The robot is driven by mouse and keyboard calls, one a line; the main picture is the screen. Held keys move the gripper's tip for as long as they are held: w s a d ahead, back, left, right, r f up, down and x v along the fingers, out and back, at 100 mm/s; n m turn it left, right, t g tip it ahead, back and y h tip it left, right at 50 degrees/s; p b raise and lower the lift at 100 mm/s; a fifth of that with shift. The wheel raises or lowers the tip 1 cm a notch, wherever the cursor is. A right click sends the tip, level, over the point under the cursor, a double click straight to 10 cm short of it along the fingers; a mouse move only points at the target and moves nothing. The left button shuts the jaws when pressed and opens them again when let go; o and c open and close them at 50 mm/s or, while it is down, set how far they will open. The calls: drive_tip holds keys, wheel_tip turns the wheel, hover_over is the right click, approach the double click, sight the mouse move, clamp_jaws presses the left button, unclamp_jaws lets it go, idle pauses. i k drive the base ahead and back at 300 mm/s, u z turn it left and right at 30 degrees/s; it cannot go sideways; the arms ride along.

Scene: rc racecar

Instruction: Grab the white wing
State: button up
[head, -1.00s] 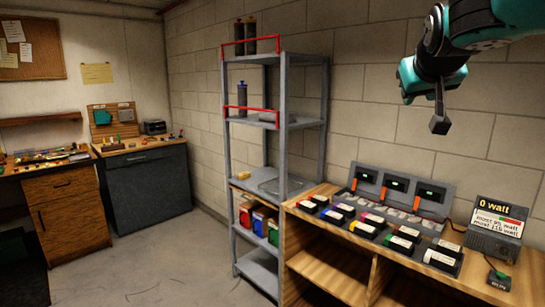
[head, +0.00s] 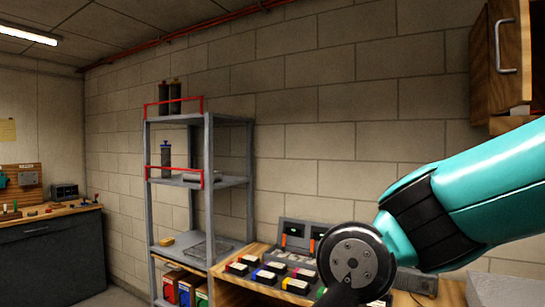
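I cannot make out a white wing for certain in the head view. My gripper (head: 340,296) is low in the picture, right of the rack, in front of the wooden bench. Its dark end is cut by the bottom edge and the round wrist joint hides part of it, so I cannot see its fingers. It appears clear of the rack.
Dark bottles (head: 170,97) stand on the rack's top shelf and another (head: 166,158) one shelf down, behind red rails. Colored battery packs (head: 263,277) and chargers (head: 297,234) cover the bench. A wooden wall cabinet (head: 497,65) hangs at upper right.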

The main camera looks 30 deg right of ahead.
sight(523, 110)
drive_tip(key=z, duration=1.75)
